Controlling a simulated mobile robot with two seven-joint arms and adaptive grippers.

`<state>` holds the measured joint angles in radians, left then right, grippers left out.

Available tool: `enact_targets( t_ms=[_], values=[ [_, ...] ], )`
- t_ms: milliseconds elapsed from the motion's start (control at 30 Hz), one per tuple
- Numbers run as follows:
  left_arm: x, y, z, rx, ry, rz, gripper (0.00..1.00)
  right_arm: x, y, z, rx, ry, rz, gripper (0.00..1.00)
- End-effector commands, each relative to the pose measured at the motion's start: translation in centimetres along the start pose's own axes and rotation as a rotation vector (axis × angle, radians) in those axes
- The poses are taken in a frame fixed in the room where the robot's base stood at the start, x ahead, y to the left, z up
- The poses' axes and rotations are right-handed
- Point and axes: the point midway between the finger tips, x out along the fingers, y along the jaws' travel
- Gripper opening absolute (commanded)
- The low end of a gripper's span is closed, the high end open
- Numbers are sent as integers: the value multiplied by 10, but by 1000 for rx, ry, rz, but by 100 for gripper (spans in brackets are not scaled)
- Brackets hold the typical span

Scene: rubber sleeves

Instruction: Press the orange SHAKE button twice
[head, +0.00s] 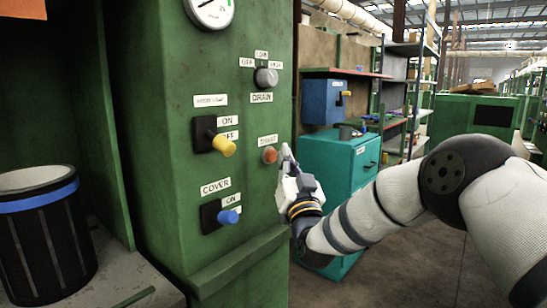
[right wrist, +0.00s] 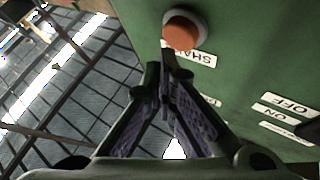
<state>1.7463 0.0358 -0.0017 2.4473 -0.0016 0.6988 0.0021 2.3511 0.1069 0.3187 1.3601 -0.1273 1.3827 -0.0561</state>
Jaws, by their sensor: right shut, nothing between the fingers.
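The orange SHAKE button (head: 269,155) is a round knob on the green machine's front panel, with a white label above it. In the right wrist view the button (right wrist: 182,32) sits in a grey ring near the top, beside its SHAKE label (right wrist: 194,54). My right gripper (head: 286,152) is shut and empty, with its fingertips just right of the button in the head view. In the right wrist view the closed fingertips (right wrist: 167,62) are just below the button; I cannot tell whether they touch the panel. My left gripper is not in view.
The green panel (head: 165,130) also carries a yellow-handled switch (head: 222,146), a blue-handled COVER switch (head: 228,217), a DRAIN selector knob (head: 266,78) and a gauge (head: 210,10). A black bin (head: 45,240) stands at left. A teal cabinet (head: 338,165) stands behind my right arm.

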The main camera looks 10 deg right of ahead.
Motion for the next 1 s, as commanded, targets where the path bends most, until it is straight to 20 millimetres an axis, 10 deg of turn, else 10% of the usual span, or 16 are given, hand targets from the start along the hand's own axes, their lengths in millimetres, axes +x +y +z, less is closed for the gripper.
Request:
enact_targets(
  t_ms=[1000],
  values=[
    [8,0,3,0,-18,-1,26,8,-7,8,0,-2,0,0]
  ],
)
